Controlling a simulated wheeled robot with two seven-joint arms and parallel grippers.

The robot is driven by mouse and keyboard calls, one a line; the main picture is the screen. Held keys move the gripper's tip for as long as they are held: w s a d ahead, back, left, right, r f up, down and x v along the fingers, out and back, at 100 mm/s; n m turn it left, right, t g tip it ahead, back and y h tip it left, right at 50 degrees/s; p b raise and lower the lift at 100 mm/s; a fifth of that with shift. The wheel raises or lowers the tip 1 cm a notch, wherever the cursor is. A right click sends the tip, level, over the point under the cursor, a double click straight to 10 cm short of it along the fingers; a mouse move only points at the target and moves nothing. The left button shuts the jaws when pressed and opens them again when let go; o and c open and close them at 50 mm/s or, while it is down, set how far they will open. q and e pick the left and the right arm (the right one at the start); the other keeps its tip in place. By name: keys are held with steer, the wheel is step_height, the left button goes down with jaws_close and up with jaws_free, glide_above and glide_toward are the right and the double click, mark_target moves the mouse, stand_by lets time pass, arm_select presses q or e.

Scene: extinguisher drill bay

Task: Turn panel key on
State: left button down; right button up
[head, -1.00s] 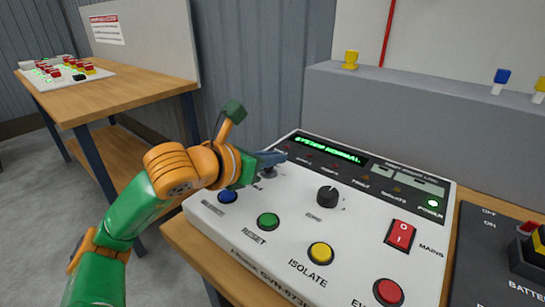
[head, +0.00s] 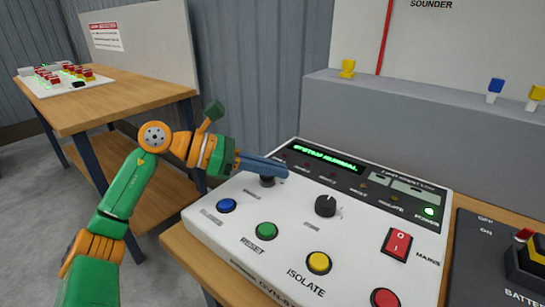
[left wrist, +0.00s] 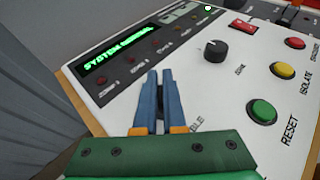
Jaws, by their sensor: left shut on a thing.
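The white control panel (head: 350,240) sits on a wooden bench, its green display reading "SYSTEM NORMAL". The dark key switch (head: 267,181) is at the panel's upper left, above the blue button, partly covered by my left gripper (head: 284,172). The blue-grey fingers are shut on the panel key and reach across the switch from the left. In the left wrist view the fingers (left wrist: 160,76) lie close together over the panel; the key itself is hidden there, so its angle cannot be told. My right gripper is not in view.
A black knob (head: 326,206), a red mains rocker (head: 397,245) and blue, green, yellow and red buttons are on the panel. A grey ledge (head: 420,120) stands behind it. A dark battery box (head: 490,265) is at the right. Another table (head: 110,95) stands back left.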

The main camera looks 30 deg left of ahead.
arm_select(q)
steer(key=m+g+p, duration=0.1)
steer(key=m+g+h+p, duration=0.1)
steer(key=shift+r+p, duration=0.35)
steer(key=shift+s+d+f+m+g+h+p, duration=0.15)
steer(key=shift+f+m+g+h+p, duration=0.15)
steer(key=shift+m+g+h+p, duration=0.45)
steer(key=shift+f+y, duration=0.1)
steer(key=shift+y, duration=0.15)
steer(key=c, duration=1)
jaws_free()
